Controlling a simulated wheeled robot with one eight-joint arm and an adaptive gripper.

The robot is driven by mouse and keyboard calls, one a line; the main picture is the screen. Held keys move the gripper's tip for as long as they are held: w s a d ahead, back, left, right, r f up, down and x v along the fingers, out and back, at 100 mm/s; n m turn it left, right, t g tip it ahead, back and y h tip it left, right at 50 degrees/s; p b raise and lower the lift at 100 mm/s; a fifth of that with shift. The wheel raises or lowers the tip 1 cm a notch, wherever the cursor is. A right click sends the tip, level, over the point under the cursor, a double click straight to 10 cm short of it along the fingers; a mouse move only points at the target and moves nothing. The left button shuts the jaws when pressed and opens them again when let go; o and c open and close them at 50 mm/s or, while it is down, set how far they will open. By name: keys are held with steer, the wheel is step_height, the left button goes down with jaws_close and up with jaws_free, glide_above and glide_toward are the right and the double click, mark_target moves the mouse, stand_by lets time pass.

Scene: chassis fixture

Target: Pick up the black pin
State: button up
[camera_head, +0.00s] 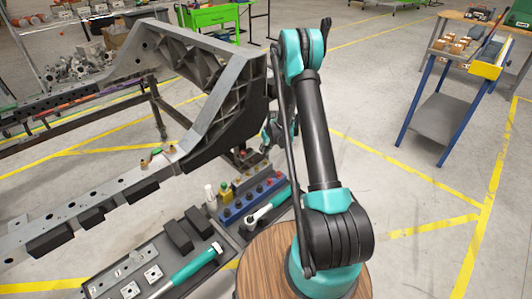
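I cannot single out the black pin with certainty. Small dark and coloured pieces stand near the blue block (238,209) and the low block behind it (250,179), below the chassis end, and they are too small to tell apart. My gripper (270,137) hangs beside the right end of the grey chassis frame (205,75), above and behind these blocks. My own arm partly covers it. Its fingers are small and dark, so I cannot tell whether they are open or shut or whether they hold anything.
A dark tray (103,272) at the front holds black blocks, square metal plates and a teal-handled tool (190,268). Another teal-handled tool (268,207) lies right of the blue block. A blue-legged cart (440,115) stands at right. The floor between is clear.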

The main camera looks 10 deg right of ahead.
jaws_close()
steer(key=shift+r, duration=0.1)
step_height(320, 180, up, 7)
steer(key=s+d, duration=1)
steer(key=s, duration=0.4)
steer(key=shift+s+d, duration=0.3)
step_height(320, 180, up, 8)
stand_by(1.2)
steer(key=shift+w, duration=0.15)
